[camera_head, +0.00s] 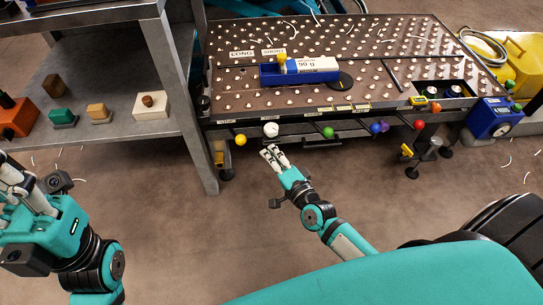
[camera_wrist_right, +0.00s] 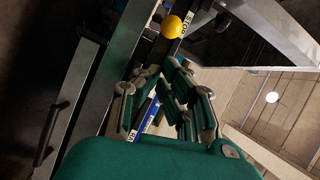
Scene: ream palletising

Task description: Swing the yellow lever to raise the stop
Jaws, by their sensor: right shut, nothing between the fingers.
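The yellow lever's round knob (camera_head: 240,139) sticks out at the left end of the table's front edge. In the right wrist view the yellow knob (camera_wrist_right: 172,27) is at the top, beside a partly visible label. My right gripper (camera_head: 271,153) is shut and empty, in front of the table edge, to the right of the yellow knob and apart from it. Its fingers (camera_wrist_right: 158,82) point toward the table below the knob in the right wrist view. I cannot make out the stop.
White, green, blue, purple and red knobs line the front of the ball-studded table (camera_head: 230,97). The white knob (camera_head: 271,129) is close to my right gripper. A blue tray (camera_head: 300,74) lies on the table. A grey shelf (camera_head: 130,75) stands left. Brown floor in front is mostly clear.

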